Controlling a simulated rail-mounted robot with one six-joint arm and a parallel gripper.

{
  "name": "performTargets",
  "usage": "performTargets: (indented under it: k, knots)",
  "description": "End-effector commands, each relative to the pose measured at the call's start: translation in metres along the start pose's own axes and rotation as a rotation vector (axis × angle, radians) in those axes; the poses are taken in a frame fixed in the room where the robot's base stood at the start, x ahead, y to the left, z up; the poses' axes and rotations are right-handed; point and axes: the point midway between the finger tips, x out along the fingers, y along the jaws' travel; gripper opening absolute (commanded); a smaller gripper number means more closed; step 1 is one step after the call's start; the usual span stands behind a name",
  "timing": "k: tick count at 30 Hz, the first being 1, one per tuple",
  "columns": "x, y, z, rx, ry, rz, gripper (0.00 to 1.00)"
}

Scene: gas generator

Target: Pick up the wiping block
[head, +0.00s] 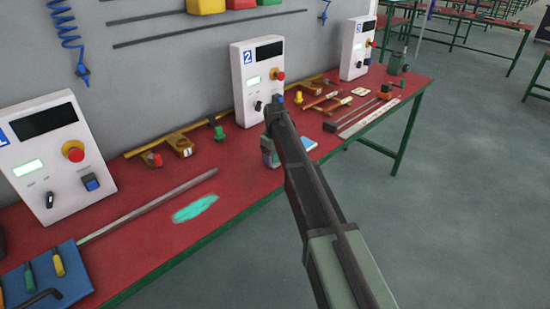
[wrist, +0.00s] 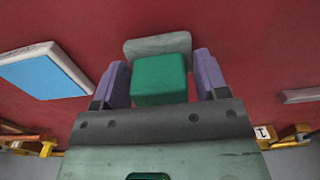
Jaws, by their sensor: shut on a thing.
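The wiping block (wrist: 160,80) shows in the wrist view as a green block with a grey pad on its far side. It sits between the two purple fingers of my gripper (wrist: 162,77), which is shut on it. The red tabletop lies beyond it; I cannot tell whether the pad touches the table. In the head view my arm hides most of the gripper and the block, by the table's front edge below the control box marked 2.
A blue-and-white flat item (head: 307,144) lies right of my arm. A teal patch (head: 195,208) marks the red table (head: 140,240). White control boxes (head: 258,80) line the back. A grey bar (head: 150,205) and a blue tool tray (head: 48,280) are at left.

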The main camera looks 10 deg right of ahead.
Motion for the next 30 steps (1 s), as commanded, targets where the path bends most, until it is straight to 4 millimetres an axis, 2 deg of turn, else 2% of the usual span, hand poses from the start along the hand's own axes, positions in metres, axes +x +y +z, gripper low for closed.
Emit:
performTargets:
  k: [5,10,14,18,22,26,30]
  knots:
    - [-0.013,0.0,0.0,0.0,0.0,0.0,0.44]
    - [-0.045,0.0,0.0,0.0,0.0,0.0,0.44]
    - [-0.087,0.0,0.0,0.0,0.0,0.0,0.44]
    - [-0.142,0.0,0.0,0.0,0.0,0.0,0.44]
    - [-0.18,0.0,0.0,0.0,0.0,0.0,0.44]
    - [-0.199,0.0,0.0,0.0,0.0,0.0,0.44]
    - [-0.202,0.0,0.0,0.0,0.0,0.0,0.44]
